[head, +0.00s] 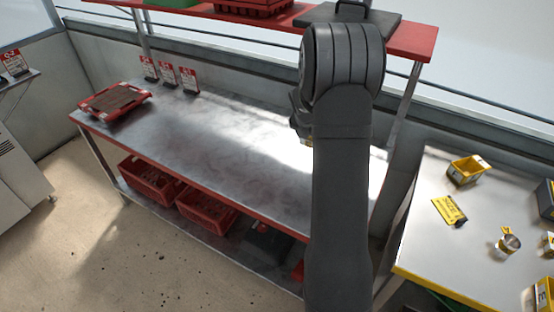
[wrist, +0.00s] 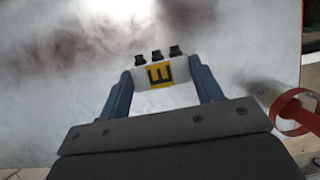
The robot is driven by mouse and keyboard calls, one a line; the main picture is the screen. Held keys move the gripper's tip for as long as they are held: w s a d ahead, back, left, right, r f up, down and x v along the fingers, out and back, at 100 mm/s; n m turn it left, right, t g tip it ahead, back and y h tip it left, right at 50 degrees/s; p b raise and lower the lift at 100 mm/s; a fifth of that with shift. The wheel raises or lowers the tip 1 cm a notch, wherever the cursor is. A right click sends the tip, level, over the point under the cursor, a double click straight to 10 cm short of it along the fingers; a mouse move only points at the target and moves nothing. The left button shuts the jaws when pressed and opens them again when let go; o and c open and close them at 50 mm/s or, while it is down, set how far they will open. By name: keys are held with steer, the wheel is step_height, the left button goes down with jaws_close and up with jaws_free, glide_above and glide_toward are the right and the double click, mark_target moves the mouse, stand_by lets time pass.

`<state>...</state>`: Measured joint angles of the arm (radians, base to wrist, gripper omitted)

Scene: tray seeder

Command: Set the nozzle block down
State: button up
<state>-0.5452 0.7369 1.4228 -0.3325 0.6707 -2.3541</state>
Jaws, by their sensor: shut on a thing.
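The nozzle block (wrist: 181,70) is a white bar with a yellow label bearing a black mark and three black nozzles along its far edge. My gripper (wrist: 160,73) is shut on it, with one blue finger at each end. The block is over the grey metal top of the long bench (head: 190,125); I cannot tell whether it touches the surface. In the head view my own arm hides the block, and only a small dark part of the gripper shows left of the arm.
A red ring on a pale cylinder (wrist: 290,110) is close on the right in the wrist view. A red tray (head: 115,101) sits at the bench's left end, near red-and-white cards (head: 168,74). A red shelf (head: 415,40) runs above. The bench middle is clear.

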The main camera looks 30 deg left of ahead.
steer(key=a+f, duration=0.2)
steer(key=a, duration=0.2)
steer(key=s+a+f, duration=0.1)
steer(key=a+f, duration=0.1)
steer(key=a, duration=0.2)
steer(key=a+f, duration=0.3)
steer(key=a, duration=0.1)
steer(key=shift+s+a, duration=0.1)
steer(key=shift+s, duration=0.15)
steer(key=shift+f, duration=2.05)
steer(key=o, duration=0.7)
steer(key=shift+f, duration=0.15)
steer(key=o, duration=0.3)
steer(key=shift+o, duration=0.2)
steer(key=v, duration=1.2)
